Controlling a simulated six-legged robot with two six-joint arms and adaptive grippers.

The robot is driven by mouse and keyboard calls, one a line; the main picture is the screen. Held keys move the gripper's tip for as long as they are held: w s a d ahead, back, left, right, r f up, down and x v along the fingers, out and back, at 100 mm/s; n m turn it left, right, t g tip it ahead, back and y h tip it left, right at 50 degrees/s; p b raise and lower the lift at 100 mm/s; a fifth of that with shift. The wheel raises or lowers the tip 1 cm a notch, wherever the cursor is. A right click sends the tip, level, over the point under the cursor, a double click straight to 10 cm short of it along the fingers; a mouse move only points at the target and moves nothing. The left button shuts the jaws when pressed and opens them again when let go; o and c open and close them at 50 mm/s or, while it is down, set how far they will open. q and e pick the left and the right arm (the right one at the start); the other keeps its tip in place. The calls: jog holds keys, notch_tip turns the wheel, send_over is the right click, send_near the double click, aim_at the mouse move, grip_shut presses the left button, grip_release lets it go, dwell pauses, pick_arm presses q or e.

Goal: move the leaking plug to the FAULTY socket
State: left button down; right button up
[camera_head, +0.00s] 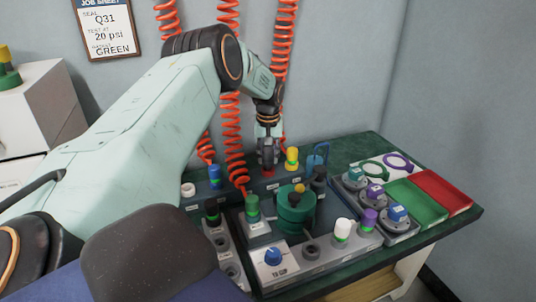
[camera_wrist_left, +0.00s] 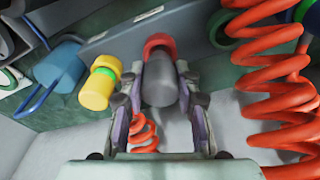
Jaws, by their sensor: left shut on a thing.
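My left gripper (camera_head: 267,158) points down over the back of the green bench. In the wrist view its two fingers (camera_wrist_left: 160,105) are closed around a grey cylindrical plug (camera_wrist_left: 160,84) with a red band (camera_wrist_left: 159,42) at its far end. The red band also shows below the fingers in the head view (camera_head: 268,173), just over the dark rear block. I cannot tell whether the plug's end touches a socket there. A yellow plug with a green band (camera_head: 292,158) stands just right of the gripper. No FAULTY label is readable. My right gripper is out of view.
A green cylindrical fixture (camera_head: 295,212) and a blue-knobbed box (camera_head: 273,257) stand in front. Red coiled hoses (camera_head: 231,130) hang close by. A blue padlock-like piece (camera_head: 318,157) stands right of the yellow plug. Green (camera_head: 418,203) and red (camera_head: 446,190) trays lie at right.

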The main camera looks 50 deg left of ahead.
pick_arm(q)
jog(key=shift+f+b, duration=0.3)
jog(key=shift+f, duration=0.5)
jog(key=c, duration=0.9)
grip_release()
jog(key=r, duration=0.8)
jog(key=s+d+r, duration=0.1)
jog(key=r, duration=0.3)
jog(key=shift+f, duration=0.1)
